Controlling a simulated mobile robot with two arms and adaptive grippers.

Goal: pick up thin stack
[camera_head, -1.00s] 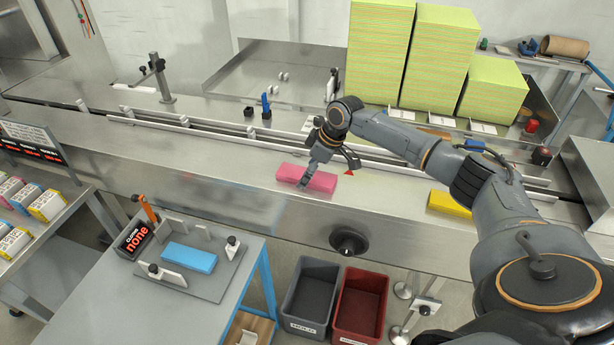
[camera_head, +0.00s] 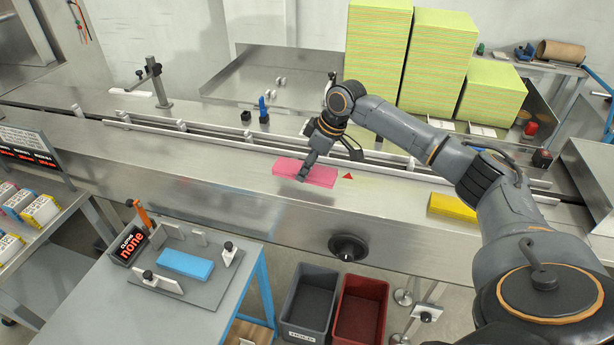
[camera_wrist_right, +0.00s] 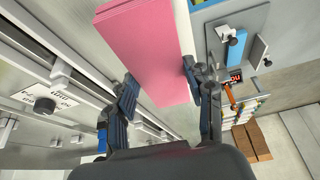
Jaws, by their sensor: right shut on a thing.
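A flat pink stack (camera_head: 322,178) is at the long metal conveyor, beside a small red triangle mark. My right gripper (camera_head: 305,171) reaches down over it from behind and is shut on it. In the right wrist view, the pink stack (camera_wrist_right: 150,50) lies between the two dark fingers of the right gripper (camera_wrist_right: 161,88). Whether it touches the conveyor surface is hard to tell. A yellow stack (camera_head: 452,206) lies farther right, partly behind my arm. My left gripper is not in view.
A blue block (camera_head: 186,264) lies in a fixture on the front left table. Tall yellow-green piles (camera_head: 435,65) stand behind the conveyor. A grey bin (camera_head: 309,300) and a red bin (camera_head: 361,306) stand below its front edge. The conveyor left of the pink stack is clear.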

